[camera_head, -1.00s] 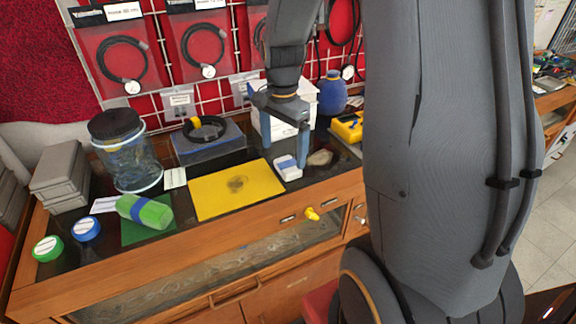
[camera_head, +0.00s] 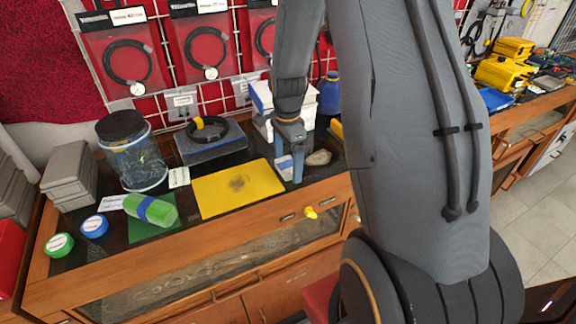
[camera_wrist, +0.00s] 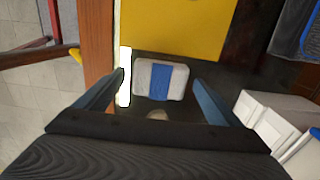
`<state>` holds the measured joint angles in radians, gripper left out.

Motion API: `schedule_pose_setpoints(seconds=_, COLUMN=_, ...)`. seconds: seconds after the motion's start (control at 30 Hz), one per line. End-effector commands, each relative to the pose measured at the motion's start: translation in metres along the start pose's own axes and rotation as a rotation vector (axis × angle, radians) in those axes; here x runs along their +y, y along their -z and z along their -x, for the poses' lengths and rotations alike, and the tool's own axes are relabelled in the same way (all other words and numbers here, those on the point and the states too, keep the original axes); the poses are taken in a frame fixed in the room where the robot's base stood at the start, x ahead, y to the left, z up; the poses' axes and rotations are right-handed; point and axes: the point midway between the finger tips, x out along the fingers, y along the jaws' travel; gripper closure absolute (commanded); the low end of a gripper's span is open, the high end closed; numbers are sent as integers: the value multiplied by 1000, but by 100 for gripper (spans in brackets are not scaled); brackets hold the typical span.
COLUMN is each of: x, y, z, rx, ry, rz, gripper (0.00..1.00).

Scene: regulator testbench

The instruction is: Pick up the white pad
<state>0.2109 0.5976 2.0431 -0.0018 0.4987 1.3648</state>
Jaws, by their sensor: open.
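The white pad (camera_wrist: 176,82) with a blue band across its middle lies flat on the dark bench top in the wrist view. It sits beside the yellow mat (camera_wrist: 190,25). In the head view the white pad (camera_head: 284,166) is partly hidden behind my finger. My gripper (camera_head: 287,158) is open and points down over the pad. In the wrist view my gripper (camera_wrist: 162,94) has its two fingers spread wide, one on each side of the pad, with nothing between them touching it that I can see.
A pale stone-like piece (camera_head: 318,157) lies just right of the pad. White boxes (camera_head: 266,98) and a blue jar (camera_head: 329,94) stand behind. The yellow mat (camera_head: 225,192) lies left, then a green roll (camera_head: 150,209). The wooden bench edge (camera_head: 200,242) is in front.

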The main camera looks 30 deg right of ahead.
Motion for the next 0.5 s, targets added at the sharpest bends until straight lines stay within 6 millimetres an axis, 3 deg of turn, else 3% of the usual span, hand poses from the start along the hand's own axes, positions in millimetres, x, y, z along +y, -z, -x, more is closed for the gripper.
schedule_pose_setpoints(seconds=0.3, x=0, y=0, z=-5, rx=1, ry=1, rz=0, gripper=12)
schedule_pose_setpoints(seconds=0.5, x=0, y=0, z=-5, rx=1, ry=1, rz=0, gripper=44)
